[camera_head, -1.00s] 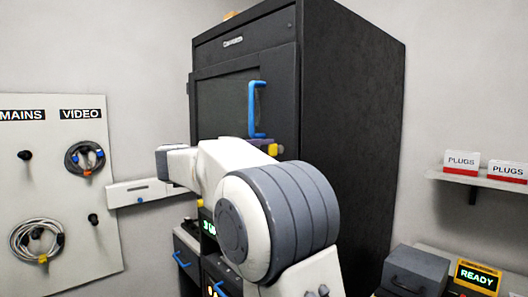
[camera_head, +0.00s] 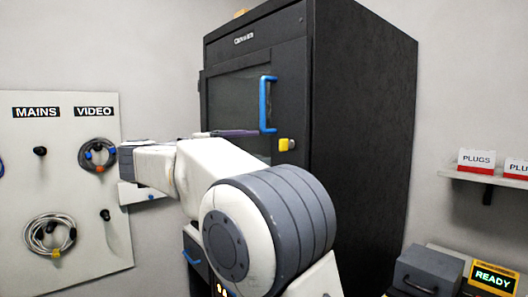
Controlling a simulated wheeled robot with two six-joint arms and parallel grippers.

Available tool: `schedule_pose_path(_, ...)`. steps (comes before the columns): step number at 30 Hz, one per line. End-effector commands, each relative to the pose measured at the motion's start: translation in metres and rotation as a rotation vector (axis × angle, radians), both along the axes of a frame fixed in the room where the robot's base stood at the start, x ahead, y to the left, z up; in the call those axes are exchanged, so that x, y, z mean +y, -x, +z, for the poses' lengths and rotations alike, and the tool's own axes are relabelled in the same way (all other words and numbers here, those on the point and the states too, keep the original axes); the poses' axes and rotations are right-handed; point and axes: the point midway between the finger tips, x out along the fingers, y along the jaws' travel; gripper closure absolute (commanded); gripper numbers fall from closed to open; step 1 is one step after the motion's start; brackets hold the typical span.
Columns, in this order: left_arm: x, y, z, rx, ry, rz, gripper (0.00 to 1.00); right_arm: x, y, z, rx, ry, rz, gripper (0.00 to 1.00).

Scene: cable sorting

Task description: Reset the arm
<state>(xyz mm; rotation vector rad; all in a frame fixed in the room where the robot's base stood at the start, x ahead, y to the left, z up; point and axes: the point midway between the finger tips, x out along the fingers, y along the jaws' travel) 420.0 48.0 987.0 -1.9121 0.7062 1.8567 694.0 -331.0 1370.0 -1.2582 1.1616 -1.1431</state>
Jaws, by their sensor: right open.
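My right arm comes in from the bottom right, bends at a large grey-banded joint and reaches left across the front of the cabinet. My right gripper (camera_head: 126,158) is at the far left end of this arm, near the cable board; its fingers are mostly hidden by the arm. No held object shows at it. A thin purple-grey piece shows just above the forearm, and I cannot tell what it is. My left gripper is not in view.
A tall black cabinet (camera_head: 360,130) with a blue door handle (camera_head: 266,104) and yellow latch (camera_head: 286,145) stands behind the arm. The cable board (camera_head: 25,200) holds coiled cables (camera_head: 97,155). At right are a PLUGS shelf (camera_head: 500,182), a grey case (camera_head: 428,270) and a READY sign (camera_head: 492,279).

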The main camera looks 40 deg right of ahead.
Motion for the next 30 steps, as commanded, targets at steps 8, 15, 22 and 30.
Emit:
schedule_pose_path(8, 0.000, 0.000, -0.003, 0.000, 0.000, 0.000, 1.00, 0.022, 0.001, 0.000, 0.000, 0.000, 0.000, 0.30)
schedule_pose_path(15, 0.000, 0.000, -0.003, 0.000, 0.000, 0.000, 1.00, 0.022, 0.001, 0.000, 0.000, 0.000, 0.000, 0.30)
schedule_pose_path(22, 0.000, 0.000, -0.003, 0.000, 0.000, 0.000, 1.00, 0.022, 0.001, 0.000, 0.001, 0.002, 0.001, 0.30)
schedule_pose_path(30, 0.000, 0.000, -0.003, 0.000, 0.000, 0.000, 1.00, 0.024, -0.060, 0.004, 0.143, 0.237, 0.309, 0.30)
